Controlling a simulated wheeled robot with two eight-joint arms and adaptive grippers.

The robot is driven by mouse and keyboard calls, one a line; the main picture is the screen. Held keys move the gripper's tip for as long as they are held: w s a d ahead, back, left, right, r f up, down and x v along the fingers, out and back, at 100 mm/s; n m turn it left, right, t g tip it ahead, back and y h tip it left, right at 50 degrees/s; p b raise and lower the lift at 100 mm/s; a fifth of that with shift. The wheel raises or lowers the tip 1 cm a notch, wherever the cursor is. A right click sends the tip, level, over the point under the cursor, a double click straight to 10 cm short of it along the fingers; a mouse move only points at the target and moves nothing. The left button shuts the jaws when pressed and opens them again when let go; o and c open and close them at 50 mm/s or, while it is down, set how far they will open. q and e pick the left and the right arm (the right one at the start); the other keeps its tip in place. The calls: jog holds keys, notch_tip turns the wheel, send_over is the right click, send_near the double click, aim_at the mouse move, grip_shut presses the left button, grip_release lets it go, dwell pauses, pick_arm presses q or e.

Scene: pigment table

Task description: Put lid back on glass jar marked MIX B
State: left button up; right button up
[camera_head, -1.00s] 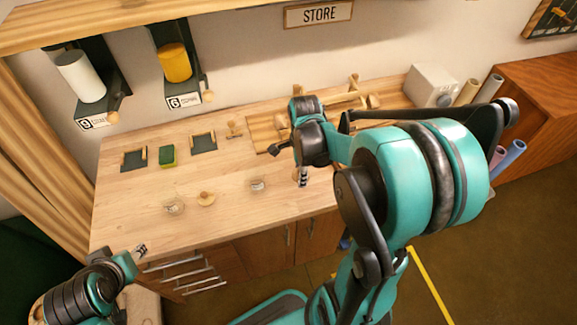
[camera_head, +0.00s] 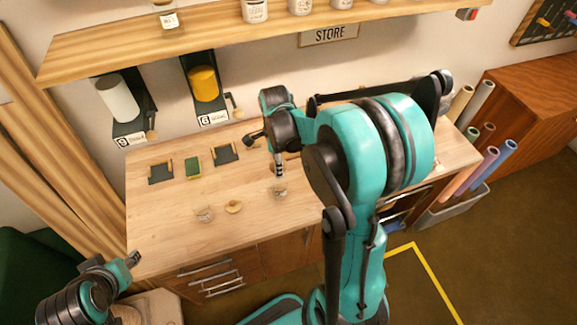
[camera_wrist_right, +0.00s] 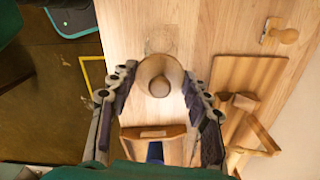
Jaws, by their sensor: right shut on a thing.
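A wooden lid with a knob (camera_wrist_right: 158,78) is between the fingers of my right gripper (camera_wrist_right: 160,88), which is shut on it. A clear glass jar (camera_wrist_right: 160,38) stands on the table just beyond the lid in the wrist view, partly covered by it. In the head view, my right gripper (camera_head: 279,170) is over the table, close to that jar (camera_head: 279,190). No MIX B marking is readable. My left gripper (camera_head: 133,258) is off the table's front left corner, too small to judge.
A green sponge-like block (camera_head: 193,168) and dark trays (camera_head: 160,172) lie at the table's back left. A wooden board (camera_wrist_right: 250,85) and a wooden-handled tool (camera_wrist_right: 279,34) lie near the right gripper. The table's left front is clear.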

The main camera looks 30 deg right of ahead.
jog(key=shift+w+f, duration=0.1)
jog(key=shift+f+b, duration=0.7)
jog(key=shift+f, duration=0.1)
jog(key=shift+f+b, duration=1.8)
jog(key=shift+f, duration=0.5)
jog(key=shift+f+b, duration=0.2)
jog(key=shift+b, duration=0.25)
jog(key=o, duration=1.4)
jog(key=shift+r, duration=0.1)
